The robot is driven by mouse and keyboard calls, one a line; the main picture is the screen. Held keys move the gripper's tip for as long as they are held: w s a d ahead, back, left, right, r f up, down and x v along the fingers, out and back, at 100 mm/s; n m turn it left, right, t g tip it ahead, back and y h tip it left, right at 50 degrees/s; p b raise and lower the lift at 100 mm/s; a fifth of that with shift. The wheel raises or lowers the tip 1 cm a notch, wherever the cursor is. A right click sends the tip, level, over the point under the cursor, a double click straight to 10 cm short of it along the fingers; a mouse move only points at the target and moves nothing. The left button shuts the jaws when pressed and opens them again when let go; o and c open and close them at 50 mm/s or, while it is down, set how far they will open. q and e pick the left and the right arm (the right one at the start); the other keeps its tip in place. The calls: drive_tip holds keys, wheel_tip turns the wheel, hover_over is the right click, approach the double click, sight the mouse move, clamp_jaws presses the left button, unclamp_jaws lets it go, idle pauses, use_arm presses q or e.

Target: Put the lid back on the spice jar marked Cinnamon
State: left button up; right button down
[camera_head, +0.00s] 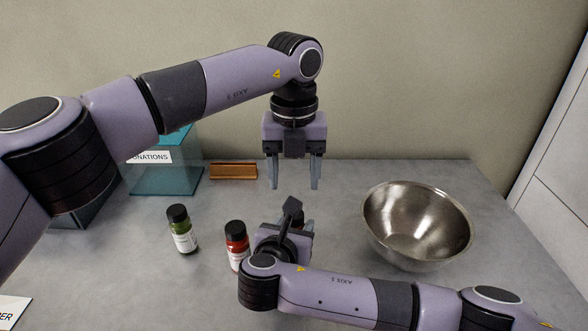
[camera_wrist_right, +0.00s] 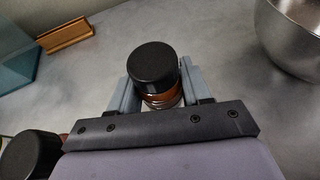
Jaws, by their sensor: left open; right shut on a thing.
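A small jar with brown contents (camera_wrist_right: 163,98) stands between the fingers of my right gripper (camera_wrist_right: 158,90), which is shut on it. A round black lid (camera_wrist_right: 152,66) sits on top of this jar; I cannot tell how firmly it is seated. The jar's label is hidden, so the name Cinnamon cannot be read. In the head view the right gripper (camera_head: 297,222) mostly hides the jar. My left gripper (camera_head: 293,178) is open and empty, pointing down above and behind the right one, with its fingertips apart from the jar.
A green jar (camera_head: 182,232) and a red jar (camera_head: 236,248), both black-lidded, stand left of the right gripper. A steel bowl (camera_head: 385,225) stands on the right.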

use_arm(q)
wheel_tip(320, 180, down, 8)
drive_tip(key=shift+r, duration=0.25)
drive_tip(key=c, duration=1.1)
drive_tip(key=m, duration=0.9)
drive_tip(key=shift+m, duration=0.4)
drive_tip(key=o, duration=1.1)
drive_tip(key=shift+c, duration=0.2)
drive_tip(key=shift+o, duration=0.6)
